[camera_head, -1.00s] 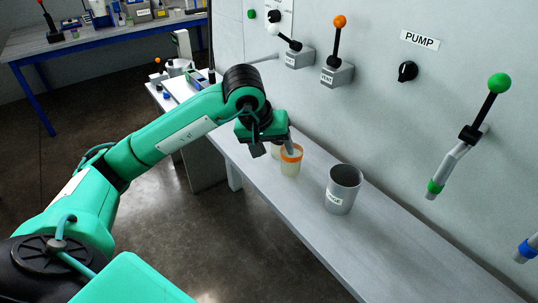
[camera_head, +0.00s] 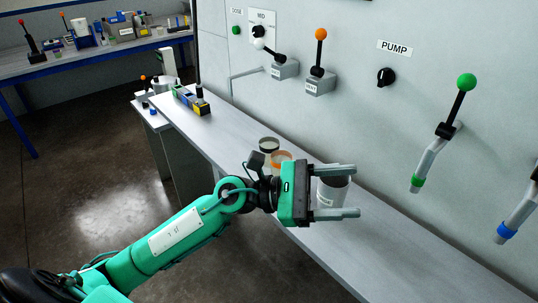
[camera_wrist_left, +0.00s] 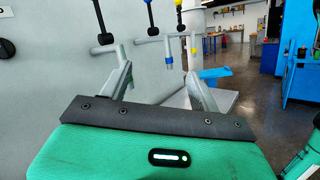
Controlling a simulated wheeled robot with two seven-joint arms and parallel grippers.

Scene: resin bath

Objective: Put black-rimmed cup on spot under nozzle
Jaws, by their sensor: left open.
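A thin bent pipe (camera_head: 250,74) comes out of the wall beneath the DOSE label. No marked spot can be made out. My right gripper is out of view.
Levers, a PUMP knob (camera_head: 386,77) and hanging pipes with green (camera_head: 417,181) and blue (camera_head: 505,231) bands line the wall. Small coloured blocks (camera_head: 190,98) stand at the bench's far end. The bench (camera_head: 410,252) is clear at the lower right.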

